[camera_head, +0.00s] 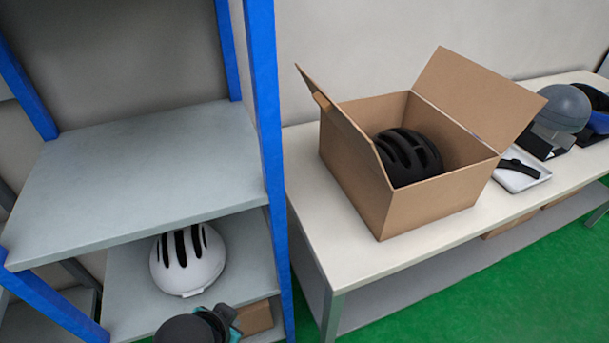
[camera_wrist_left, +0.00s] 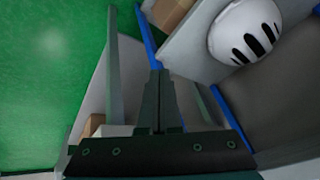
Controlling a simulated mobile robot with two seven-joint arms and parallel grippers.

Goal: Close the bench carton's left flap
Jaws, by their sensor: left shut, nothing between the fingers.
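The open brown carton (camera_head: 432,203) stands on the white bench, with a black helmet (camera_head: 408,157) inside. Its left flap (camera_head: 340,117) stands up, tilted outward to the left, with a small tab on its outer side. Its right flap (camera_head: 478,97) stands open, leaning to the right. My left gripper (camera_head: 226,318) is low at the bottom of the head view, in front of the shelf rack and well apart from the carton. In the left wrist view my left gripper (camera_wrist_left: 160,75) is shut and empty. My right gripper is not in view.
A blue-posted rack (camera_head: 265,120) stands left of the bench (camera_head: 310,225), with a white helmet (camera_head: 188,259) on its lower shelf. A white tray (camera_head: 521,174) and a grey helmet (camera_head: 565,107) are right of the carton. The bench's left end is clear.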

